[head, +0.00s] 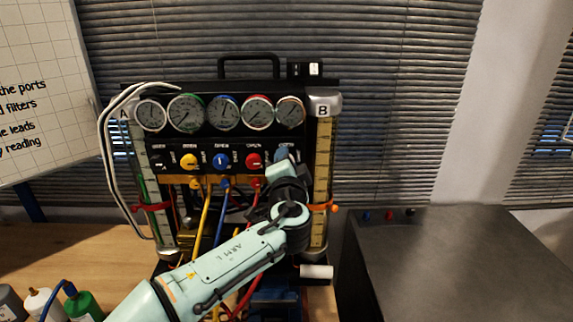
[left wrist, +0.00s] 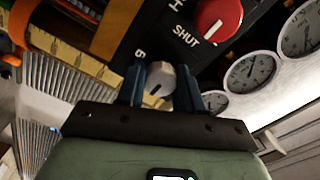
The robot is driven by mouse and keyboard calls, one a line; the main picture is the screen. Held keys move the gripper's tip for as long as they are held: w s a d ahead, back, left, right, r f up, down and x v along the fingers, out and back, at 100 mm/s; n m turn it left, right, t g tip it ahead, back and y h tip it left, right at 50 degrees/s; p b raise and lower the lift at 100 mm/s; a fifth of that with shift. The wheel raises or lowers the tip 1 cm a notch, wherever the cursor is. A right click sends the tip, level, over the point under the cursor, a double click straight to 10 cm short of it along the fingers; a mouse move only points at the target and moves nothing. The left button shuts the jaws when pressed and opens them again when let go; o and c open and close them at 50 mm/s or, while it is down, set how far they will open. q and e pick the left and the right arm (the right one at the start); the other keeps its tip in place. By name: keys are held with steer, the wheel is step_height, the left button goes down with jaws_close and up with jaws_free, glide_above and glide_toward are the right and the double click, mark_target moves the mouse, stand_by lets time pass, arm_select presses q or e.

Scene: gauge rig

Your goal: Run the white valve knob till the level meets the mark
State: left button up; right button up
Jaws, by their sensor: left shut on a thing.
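The white valve knob (left wrist: 160,78) shows in the left wrist view between the two blue fingers of my left gripper (left wrist: 162,92), which is shut on it. A dark line runs across the knob's face. In the head view my left gripper (head: 283,156) is at the right end of the knob row and hides the white knob. Column B (head: 322,180) with a yellow scale stands at the right of the rig, an orange-red clip (head: 321,207) around it. Column A (head: 150,190) at the left has a similar clip (head: 153,206). I cannot make out the liquid level in column B.
A yellow knob (head: 190,161), a blue knob (head: 221,160) and a red knob (head: 254,160) sit left of my gripper, under a row of several gauges (head: 224,113). Coloured hoses hang below. Bottles (head: 82,305) stand at lower left. A grey cabinet (head: 460,265) is at right.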

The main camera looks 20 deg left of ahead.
arm_select(q)
steer(key=o, duration=1)
steer(key=shift+o, duration=0.2)
steer(key=shift+s, duration=0.1)
steer(key=b+v, duration=0.4)
steer(key=v, duration=0.9)
steer(key=shift+s, duration=0.15)
steer(key=shift+r, duration=0.1)
